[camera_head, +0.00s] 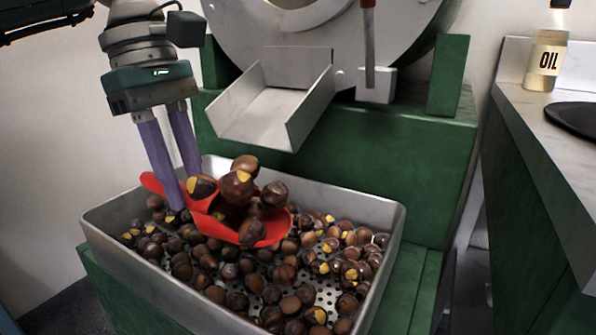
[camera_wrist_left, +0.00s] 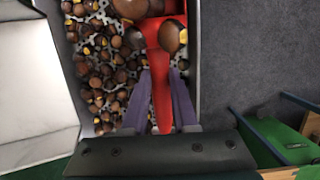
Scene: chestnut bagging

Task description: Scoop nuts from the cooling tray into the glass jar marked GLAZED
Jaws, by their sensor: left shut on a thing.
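My left gripper (camera_head: 186,188) is shut on a red scoop (camera_head: 262,233) over the left part of the metal cooling tray (camera_head: 92,225). Several brown chestnuts (camera_head: 238,188) with yellow patches are heaped in the scoop, low over the nuts in the tray. In the left wrist view, the red handle (camera_wrist_left: 162,100) runs between the two purple fingers (camera_wrist_left: 161,76), with chestnuts (camera_wrist_left: 172,35) at its far end. Many loose chestnuts (camera_head: 290,275) cover the perforated tray floor. No jar marked GLAZED shows. My right gripper is not in view.
A green roaster (camera_head: 400,140) with a metal chute (camera_head: 270,105) stands behind the tray. At the right is a counter (camera_head: 555,160) with a bottle labelled OIL (camera_head: 547,60) and a dark round plate (camera_head: 580,118). Grey floor (camera_wrist_left: 250,60) lies beside the tray in the wrist view.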

